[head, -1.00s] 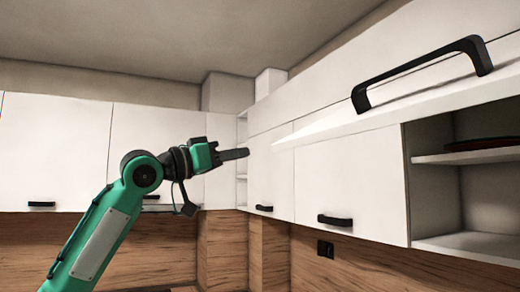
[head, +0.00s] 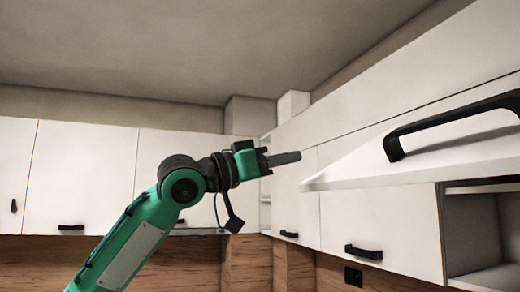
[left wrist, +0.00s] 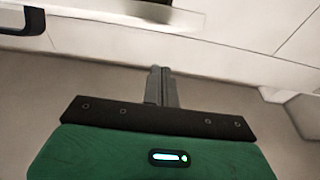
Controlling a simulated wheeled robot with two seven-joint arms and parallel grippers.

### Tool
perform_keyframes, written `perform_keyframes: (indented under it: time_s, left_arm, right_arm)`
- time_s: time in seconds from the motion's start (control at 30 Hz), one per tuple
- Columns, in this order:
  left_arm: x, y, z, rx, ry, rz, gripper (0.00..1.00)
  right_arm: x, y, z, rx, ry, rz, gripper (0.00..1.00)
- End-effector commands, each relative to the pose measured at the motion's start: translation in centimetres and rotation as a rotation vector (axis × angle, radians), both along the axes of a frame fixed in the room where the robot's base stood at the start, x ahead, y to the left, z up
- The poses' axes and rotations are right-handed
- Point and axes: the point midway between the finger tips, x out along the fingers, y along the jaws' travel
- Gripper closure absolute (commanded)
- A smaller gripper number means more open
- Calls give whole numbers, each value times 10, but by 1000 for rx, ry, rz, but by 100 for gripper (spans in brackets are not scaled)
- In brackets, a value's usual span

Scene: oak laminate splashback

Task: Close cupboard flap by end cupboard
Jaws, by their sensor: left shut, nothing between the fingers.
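The cupboard flap (head: 370,158) is a white panel with a long black bar handle (head: 455,122). It stands raised and tilted out at the right of the head view, above an open cupboard (head: 490,235). My left gripper (head: 285,159) is shut and empty, its dark fingers pointing right, just left of the flap's near-left corner in the picture; I cannot tell the gap in depth. In the left wrist view the shut fingers (left wrist: 161,88) point toward a pale panel edge, and a dark handle (left wrist: 25,20) shows at the upper left. My right gripper is not in view.
Shut white cupboards with small black handles (head: 364,252) line the right wall and the back wall (head: 80,180). Open end shelves (head: 266,210) sit in the corner. Below is a wooden splashback (head: 247,262) with a black socket (head: 353,276). Free air lies under the ceiling.

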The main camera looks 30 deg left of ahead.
Motion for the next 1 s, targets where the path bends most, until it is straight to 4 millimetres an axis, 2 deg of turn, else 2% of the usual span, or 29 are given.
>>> perform_keyframes:
  time_s: [0.1,0.3,0.67,0.87,1.0]
  left_arm:
    - [7,-4,-18,3,4,3,100]
    - [13,-8,-33,-1,2,3,100]
    - [14,-9,-36,-1,1,2,100]
    - [15,-10,-43,-6,-5,2,100]
    - [20,-12,-55,-18,-21,2,100]
  right_arm:
    - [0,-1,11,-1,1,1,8]
    - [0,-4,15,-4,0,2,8]
    - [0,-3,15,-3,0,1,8]
    - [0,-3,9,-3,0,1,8]
    - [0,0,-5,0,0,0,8]
